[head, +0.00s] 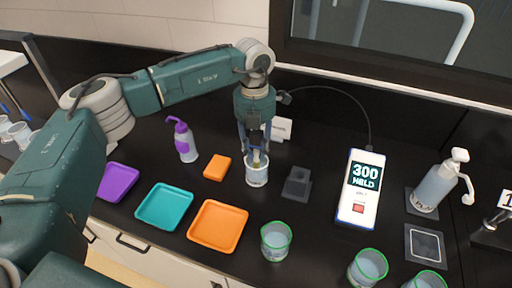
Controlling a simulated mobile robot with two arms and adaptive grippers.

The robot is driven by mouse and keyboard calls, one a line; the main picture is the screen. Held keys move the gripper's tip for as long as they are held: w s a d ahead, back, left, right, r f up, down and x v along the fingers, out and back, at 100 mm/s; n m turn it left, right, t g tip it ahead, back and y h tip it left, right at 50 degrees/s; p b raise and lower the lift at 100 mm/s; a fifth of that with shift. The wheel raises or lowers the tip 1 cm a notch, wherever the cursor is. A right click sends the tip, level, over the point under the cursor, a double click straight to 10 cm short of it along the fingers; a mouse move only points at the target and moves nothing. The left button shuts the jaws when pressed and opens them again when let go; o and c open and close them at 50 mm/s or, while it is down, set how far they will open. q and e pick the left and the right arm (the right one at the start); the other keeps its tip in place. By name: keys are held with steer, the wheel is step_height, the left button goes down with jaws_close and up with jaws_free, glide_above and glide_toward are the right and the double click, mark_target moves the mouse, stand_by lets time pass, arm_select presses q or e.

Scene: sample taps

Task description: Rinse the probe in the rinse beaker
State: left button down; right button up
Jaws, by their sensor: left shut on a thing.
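My left gripper (256,148) points straight down and is shut on the probe (257,158), which is mostly hidden between the fingers. The fingertips are at the mouth of a clear beaker (257,178) with pale marks, which appears to be the rinse beaker. The probe's lower end appears to be inside this beaker; how deep it reaches is hard to tell. A dark cable runs from near the gripper to the white meter (358,205), whose screen reads "300 HELD". My right gripper is out of view.
A purple-topped bottle (184,142), small orange block (217,167) and purple, teal (165,229) and orange (217,248) trays lie left. Green-rimmed beakers (276,254) line the front. A pump bottle (435,185) stands right.

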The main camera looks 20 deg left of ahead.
mark_target(256, 157)
arm_select(q)
steer(key=shift+f+b, duration=1)
steer(key=shift+f, duration=0.55)
steer(key=shift+w, duration=0.4)
steer(key=shift+s+a, duration=0.1)
steer(key=shift+a, duration=0.05)
steer(key=shift+s+a, duration=0.25)
steer(key=shift+s+d, duration=0.35)
steer(key=shift+s, duration=0.1)
steer(key=shift+w+b, duration=0.35)
steer(key=shift+b, duration=0.1)
steer(key=shift+r, duration=0.15)
